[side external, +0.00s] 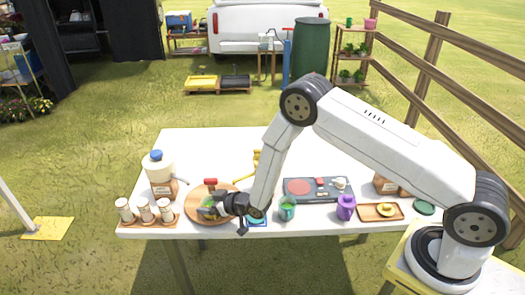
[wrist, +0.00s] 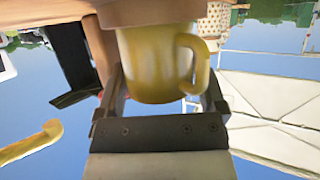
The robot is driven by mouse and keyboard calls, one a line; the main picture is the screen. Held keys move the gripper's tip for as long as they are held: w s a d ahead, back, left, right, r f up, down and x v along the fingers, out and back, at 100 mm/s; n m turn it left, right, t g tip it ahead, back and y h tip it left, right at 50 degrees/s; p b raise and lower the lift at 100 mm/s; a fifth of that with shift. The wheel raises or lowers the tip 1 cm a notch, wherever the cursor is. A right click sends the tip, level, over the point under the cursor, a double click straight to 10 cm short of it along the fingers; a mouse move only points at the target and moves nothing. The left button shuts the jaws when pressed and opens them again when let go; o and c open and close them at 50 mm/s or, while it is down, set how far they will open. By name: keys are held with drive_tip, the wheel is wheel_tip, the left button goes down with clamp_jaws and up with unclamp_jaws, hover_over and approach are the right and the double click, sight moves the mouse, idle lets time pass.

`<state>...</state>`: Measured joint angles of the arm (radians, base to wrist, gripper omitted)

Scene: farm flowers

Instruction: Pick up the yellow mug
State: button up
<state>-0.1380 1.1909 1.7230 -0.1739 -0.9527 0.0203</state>
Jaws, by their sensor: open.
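The yellow mug (wrist: 150,65) fills the middle of the upside-down wrist view, its handle on the right. It is between the two fingers of my gripper (wrist: 163,88), which is open; small gaps are hard to make out. The mug seems to stand on the round wooden board (side external: 192,213). In the side external view my gripper (side external: 214,207) is low over this board, at the table's left front, and largely hides what lies between its fingers.
The white table (side external: 200,145) also holds a blue-lidded jar (side external: 160,175), three small jars (side external: 145,211), a green mug (side external: 287,208), a purple mug (side external: 346,207), a small wooden tray (side external: 366,211) and a grey panel (side external: 318,198). The back of the table is mostly clear.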

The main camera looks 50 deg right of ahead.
idle(0.3)
clamp_jaws()
drive_tip(key=shift+r, duration=0.2)
drive_tip(key=shift+r, duration=1.05)
drive_tip(key=s+d+r, duration=0.2)
drive_tip(key=s+r, duration=0.8)
drive_tip(key=s, duration=0.4)
drive_tip(key=shift+r, duration=0.3)
drive_tip(key=shift+w, duration=0.1)
